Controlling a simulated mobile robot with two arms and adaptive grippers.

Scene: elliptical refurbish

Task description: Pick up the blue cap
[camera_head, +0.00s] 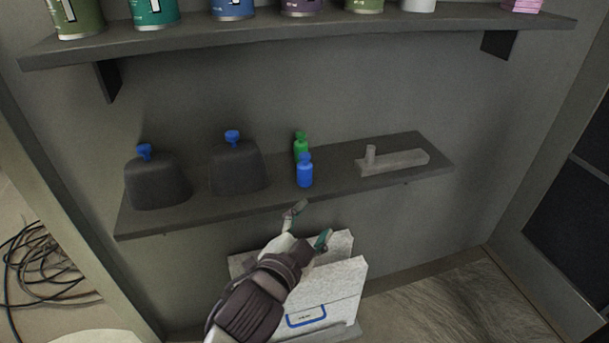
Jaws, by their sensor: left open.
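Several blue pieces on the lower shelf (390,186) could be the blue cap. One blue knob-like piece (144,152) tops the left dark grey block, and another (232,137) tops the right one. A small blue bottle (305,174) with a blue top stands upright near the shelf's front edge, and a green bottle (300,147) stands just behind it. My left gripper (309,224) is open and empty, below the shelf's front edge in the picture and just under the blue bottle. It touches none of these pieces. My right gripper is not in view.
A grey flat piece with an upright peg (393,161) lies right of the bottles. The upper shelf (300,30) holds several cans. A white box (340,285) with a blue mark stands below, partly behind my left arm. Cables (45,265) lie at the left.

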